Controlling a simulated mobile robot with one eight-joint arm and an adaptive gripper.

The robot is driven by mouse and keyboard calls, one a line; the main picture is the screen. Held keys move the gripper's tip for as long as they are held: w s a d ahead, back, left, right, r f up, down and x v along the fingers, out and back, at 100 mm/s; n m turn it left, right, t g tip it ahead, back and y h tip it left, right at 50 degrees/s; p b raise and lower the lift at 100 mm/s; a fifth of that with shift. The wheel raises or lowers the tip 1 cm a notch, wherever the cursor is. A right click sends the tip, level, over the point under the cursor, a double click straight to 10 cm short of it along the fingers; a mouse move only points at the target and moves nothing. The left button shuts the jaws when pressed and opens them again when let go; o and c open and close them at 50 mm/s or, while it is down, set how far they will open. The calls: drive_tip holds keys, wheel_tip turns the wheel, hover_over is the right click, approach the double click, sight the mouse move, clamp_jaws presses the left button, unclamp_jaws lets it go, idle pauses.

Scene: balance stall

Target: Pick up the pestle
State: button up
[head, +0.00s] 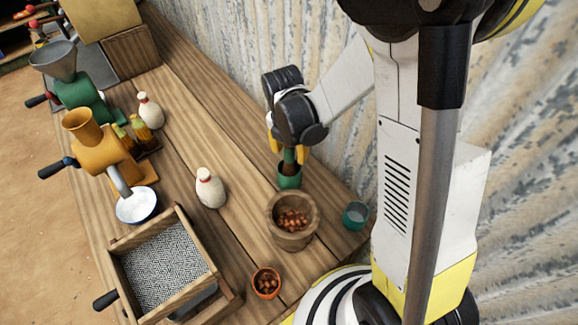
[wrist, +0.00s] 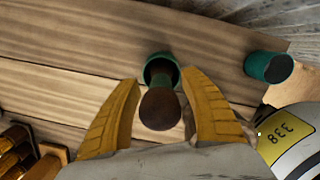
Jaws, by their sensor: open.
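The pestle (wrist: 160,108) stands in a green cup (wrist: 162,68), with its dark brown rounded end toward the wrist camera. In the head view the pestle (head: 289,156) shows only in part above the green cup (head: 289,182), below my wrist. My gripper (wrist: 161,80) is open, with one yellow finger on each side of the pestle. The gripper (head: 287,150) also shows in the head view, pointing down over the cup. Gaps show between the fingers and the pestle in the wrist view. The pestle's lower end is hidden in the cup.
A wooden mortar (head: 292,236) with brown nuts stands close in front of the cup. A teal cup (head: 355,216) is to the right, near the corrugated wall. A white bottle (head: 210,188) and a sieve box (head: 165,262) stand left. The bench behind the cup is clear.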

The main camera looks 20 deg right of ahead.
drive_tip(key=shift+f, duration=0.35)
drive_tip(key=shift+r, duration=0.1)
drive_tip(key=shift+c, duration=0.2)
clamp_jaws()
drive_tip(key=shift+r, duration=0.1)
